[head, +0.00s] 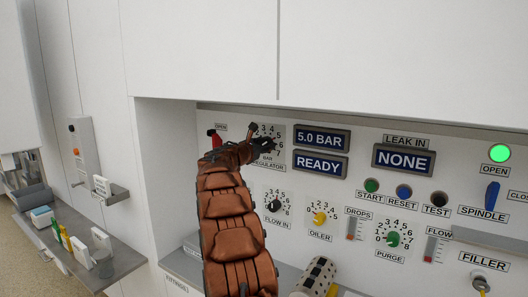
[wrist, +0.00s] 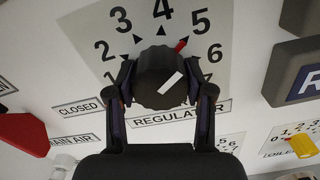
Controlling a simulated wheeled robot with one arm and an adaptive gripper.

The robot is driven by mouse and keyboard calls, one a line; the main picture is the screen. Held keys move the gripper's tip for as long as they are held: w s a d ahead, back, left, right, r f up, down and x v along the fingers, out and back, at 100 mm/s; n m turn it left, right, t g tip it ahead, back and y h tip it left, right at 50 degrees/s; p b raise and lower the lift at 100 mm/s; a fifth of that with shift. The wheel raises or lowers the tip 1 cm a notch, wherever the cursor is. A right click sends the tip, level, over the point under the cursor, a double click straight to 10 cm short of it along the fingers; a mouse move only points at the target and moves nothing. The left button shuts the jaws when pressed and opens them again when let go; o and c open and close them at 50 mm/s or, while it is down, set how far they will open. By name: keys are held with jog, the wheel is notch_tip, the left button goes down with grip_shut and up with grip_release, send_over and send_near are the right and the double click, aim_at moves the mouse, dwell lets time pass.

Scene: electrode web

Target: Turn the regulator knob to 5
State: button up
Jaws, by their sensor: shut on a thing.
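The black regulator knob (wrist: 150,72) sits between the fingers of my gripper (wrist: 167,90) in the wrist view, with one finger on each side. Its white line slants up and right, toward the red mark (wrist: 182,44) by the 5 on the dial plate (wrist: 110,30). In the head view my gripper (head: 262,146) is at the dial plate (head: 275,130) and covers much of it; the knob is largely hidden there. The pressure display (head: 322,138) reads 5.0 BAR, and the one below it (head: 319,165) reads READY.
A red handle (wrist: 22,140) lies left of the dial. Below are the flow-in knob (head: 275,205), yellow oiler knob (head: 320,218) and green purge knob (head: 393,239). The leak display (head: 403,160) reads NONE. A green lamp (head: 500,153) is lit. A blue spindle handle (head: 491,195) stands right.

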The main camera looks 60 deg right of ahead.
dwell(0.3)
jog(key=o, duration=1.2)
jog(key=shift+c, duration=0.2)
jog(key=shift+a, duration=0.1)
jog(key=shift+a+r, duration=0.1)
jog(key=shift+a, duration=0.45)
jog(key=a, duration=1)
jog(key=shift+s+a, duration=0.25)
jog(key=shift+a, duration=0.1)
